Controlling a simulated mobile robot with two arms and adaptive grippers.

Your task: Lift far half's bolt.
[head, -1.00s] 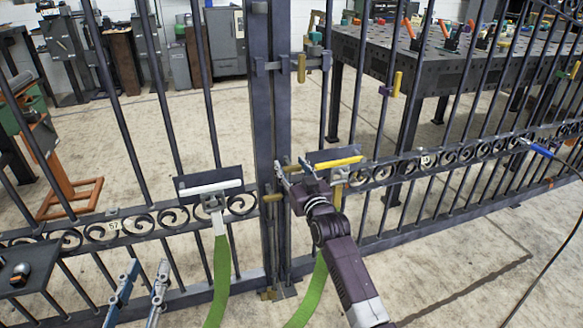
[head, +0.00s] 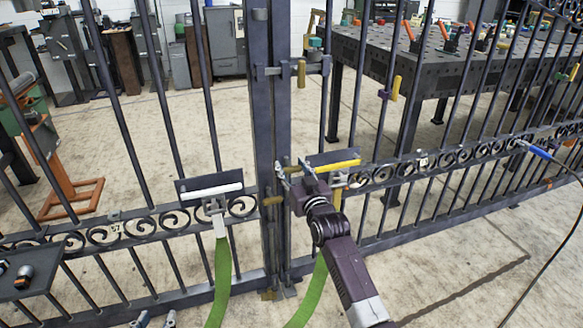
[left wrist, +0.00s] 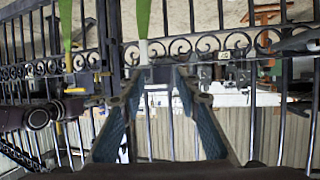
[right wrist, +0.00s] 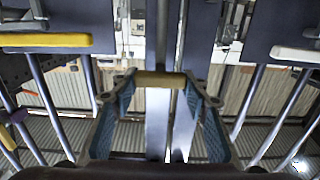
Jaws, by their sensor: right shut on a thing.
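The gate's two leaves meet at the dark posts (head: 270,130) in the head view. A brass bar, apparently a bolt handle (right wrist: 160,78), lies across between my right fingertips in the right wrist view. My right gripper (head: 294,174) is shut on it at the post. Another brass piece (head: 272,200) shows on the post just left of the gripper. Brass feet (head: 268,294) show at the bottom of the posts. My left gripper (head: 156,320) is at the bottom edge of the head view; its fingers are apart and empty in the left wrist view (left wrist: 160,80).
A white push bar (head: 212,190) is on the left leaf and a yellow bar (head: 338,165) on the right leaf. Green straps (head: 222,270) hang below them. A latch with a brass handle (head: 301,74) sits higher up. A tool table (head: 400,60) stands behind the gate.

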